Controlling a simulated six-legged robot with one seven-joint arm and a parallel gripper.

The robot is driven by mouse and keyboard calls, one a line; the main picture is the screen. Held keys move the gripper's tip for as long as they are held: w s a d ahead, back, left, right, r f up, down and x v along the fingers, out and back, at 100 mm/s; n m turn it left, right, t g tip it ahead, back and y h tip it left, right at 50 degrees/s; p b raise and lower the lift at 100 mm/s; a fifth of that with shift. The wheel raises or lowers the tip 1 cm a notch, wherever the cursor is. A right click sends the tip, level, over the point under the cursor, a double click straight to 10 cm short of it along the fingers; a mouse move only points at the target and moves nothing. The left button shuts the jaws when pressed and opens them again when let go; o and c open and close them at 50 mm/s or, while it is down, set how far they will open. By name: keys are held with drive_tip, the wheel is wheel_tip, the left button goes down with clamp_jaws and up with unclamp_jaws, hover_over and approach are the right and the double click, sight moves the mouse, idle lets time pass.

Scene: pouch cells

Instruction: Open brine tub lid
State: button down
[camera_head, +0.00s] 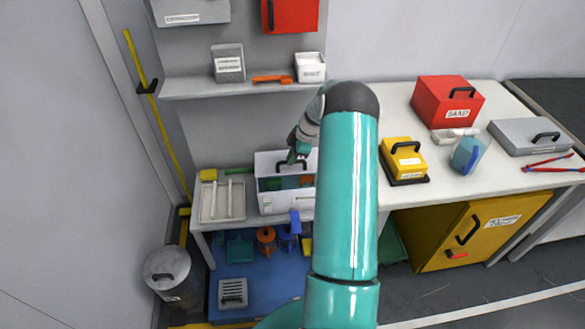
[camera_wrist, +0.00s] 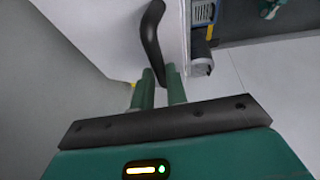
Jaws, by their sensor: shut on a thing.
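The white brine tub (camera_head: 284,203) stands on the bench shelf, left of my arm. Its white lid (camera_head: 264,163) appears raised, showing green and blue contents inside. The lid's black handle (camera_head: 291,163) is on the upright face. My gripper (camera_head: 297,154) is at this handle, partly hidden by my arm. In the wrist view my gripper (camera_wrist: 160,78) has its two green fingers at the lower end of the black handle (camera_wrist: 151,32), shut on it. The white lid panel (camera_wrist: 105,35) fills the area left of the handle. The tub's right side is hidden behind my arm.
A tray (camera_head: 222,201) sits left of the tub and a yellow box (camera_head: 402,162) right of my arm. A wall shelf (camera_head: 205,86) with small boxes hangs above. A round metal bin (camera_head: 167,272) stands on the floor at left.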

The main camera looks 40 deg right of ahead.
drive_tip(key=w+d+r, duration=0.4)
drive_tip(key=w+r, duration=0.1)
drive_tip(key=w, duration=0.1)
drive_tip(key=shift+d+r, duration=0.15)
idle(0.4)
drive_tip(key=c, duration=1.4)
unclamp_jaws()
drive_tip(key=shift+w, duration=0.2)
drive_tip(key=shift+r, duration=0.15)
drive_tip(key=s+d+r, duration=0.2)
drive_tip(key=s+d, duration=0.7)
drive_tip(key=shift+s+d+r, duration=0.2)
drive_tip(key=shift+d+r, duration=0.05)
drive_tip(key=shift+r, duration=0.15)
